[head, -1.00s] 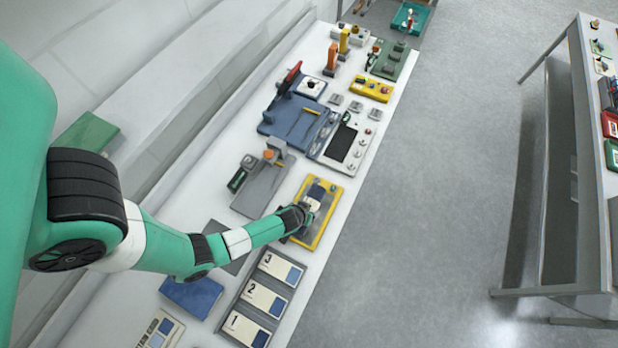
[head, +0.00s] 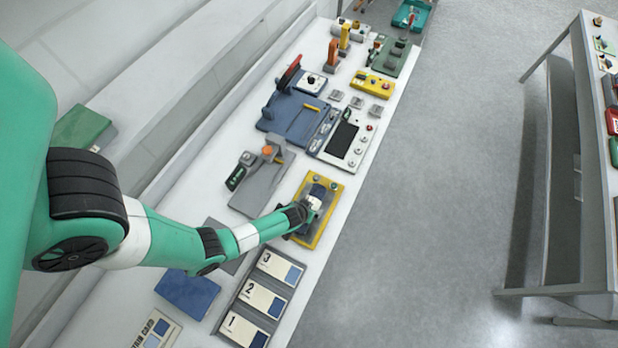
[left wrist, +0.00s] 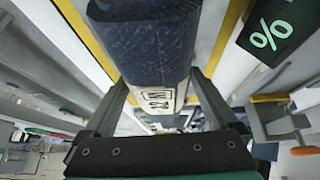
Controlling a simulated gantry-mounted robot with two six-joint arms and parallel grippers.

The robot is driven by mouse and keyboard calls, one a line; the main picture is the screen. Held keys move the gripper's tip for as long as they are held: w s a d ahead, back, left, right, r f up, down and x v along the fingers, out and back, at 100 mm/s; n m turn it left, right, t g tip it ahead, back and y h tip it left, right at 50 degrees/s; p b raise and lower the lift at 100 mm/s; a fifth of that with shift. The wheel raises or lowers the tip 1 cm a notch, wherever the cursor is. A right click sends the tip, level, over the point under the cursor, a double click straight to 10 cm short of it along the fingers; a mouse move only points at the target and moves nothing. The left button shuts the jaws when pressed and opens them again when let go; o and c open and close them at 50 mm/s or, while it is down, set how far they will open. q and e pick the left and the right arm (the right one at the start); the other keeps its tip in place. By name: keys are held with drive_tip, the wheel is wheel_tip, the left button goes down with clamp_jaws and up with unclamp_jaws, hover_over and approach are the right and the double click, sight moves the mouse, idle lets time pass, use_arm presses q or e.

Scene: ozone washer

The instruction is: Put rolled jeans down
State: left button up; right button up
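The rolled jeans (head: 318,190) are a dark blue roll with a pale label band. My left gripper (head: 309,208) has its fingers on both sides of the roll, over the yellow-framed grey tray (head: 330,225). In the left wrist view the jeans (left wrist: 150,50) fill the space between the fingers of the left gripper (left wrist: 160,92), which appear closed on the labelled part. I cannot tell whether the roll touches the tray. My right gripper is in neither view.
Numbered cards (head: 264,292) lie just in front of the tray. A grey fixture with an orange knob (head: 267,151) is to its left. A control panel (head: 347,140) and a blue press (head: 292,118) stand behind. Open floor (head: 430,200) is to the right.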

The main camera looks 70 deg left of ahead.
use_arm(q)
drive_tip(key=shift+o, duration=0.2)
drive_tip(key=shift+r, duration=0.3)
drive_tip(key=p+v, duration=0.5)
drive_tip(key=v, duration=0.5)
drive_tip(key=shift+d+r, duration=0.15)
drive_tip(key=shift+r, duration=0.1)
drive_tip(key=shift+s+d+r, duration=0.2)
drive_tip(key=shift+s+r, duration=0.1)
drive_tip(key=shift+r, duration=0.2)
